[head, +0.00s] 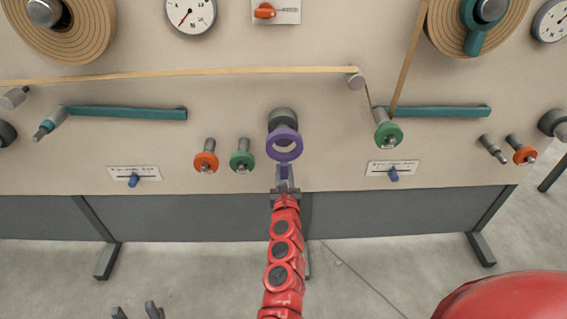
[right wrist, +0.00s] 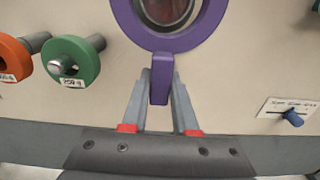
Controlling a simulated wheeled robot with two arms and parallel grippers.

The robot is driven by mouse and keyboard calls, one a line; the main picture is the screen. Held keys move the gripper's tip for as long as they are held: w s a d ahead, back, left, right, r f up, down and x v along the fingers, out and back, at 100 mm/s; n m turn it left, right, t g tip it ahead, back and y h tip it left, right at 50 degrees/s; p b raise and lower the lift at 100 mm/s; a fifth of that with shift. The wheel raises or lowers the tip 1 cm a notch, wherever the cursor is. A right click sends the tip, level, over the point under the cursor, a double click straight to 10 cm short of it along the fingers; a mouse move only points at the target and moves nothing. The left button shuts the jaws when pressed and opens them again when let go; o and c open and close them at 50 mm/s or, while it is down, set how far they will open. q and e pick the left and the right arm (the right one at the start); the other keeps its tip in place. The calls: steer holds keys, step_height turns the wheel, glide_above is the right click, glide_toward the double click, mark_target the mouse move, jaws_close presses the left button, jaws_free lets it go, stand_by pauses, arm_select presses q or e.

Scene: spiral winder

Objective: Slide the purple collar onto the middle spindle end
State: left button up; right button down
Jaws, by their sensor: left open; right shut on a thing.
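The purple collar (head: 284,132) is a ring with a short tab, in front of the panel at the middle. The grey middle spindle end (head: 281,115) shows just above and behind the ring in the head view. In the right wrist view the metal spindle end (right wrist: 167,10) shows through the ring (right wrist: 187,41). I cannot tell whether the ring is around its tip or still in front of it. My right gripper (head: 286,183) is shut on the collar's tab (right wrist: 161,82). My left gripper (head: 136,311) is open and empty at the bottom left, far from the panel.
An orange collar (head: 206,163) and a green collar (head: 242,162) sit on pegs left of the purple one. A green roller (head: 388,135) carries the tan strip on the right. Teal bars (head: 128,113) and small blue-knobbed sliders (head: 393,175) flank the middle.

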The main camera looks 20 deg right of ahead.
steer(key=r+p+v, duration=0.1)
steer(key=p+v, duration=0.1)
steer(key=v, duration=0.9)
steer(key=shift+r, duration=0.15)
stand_by(0.6)
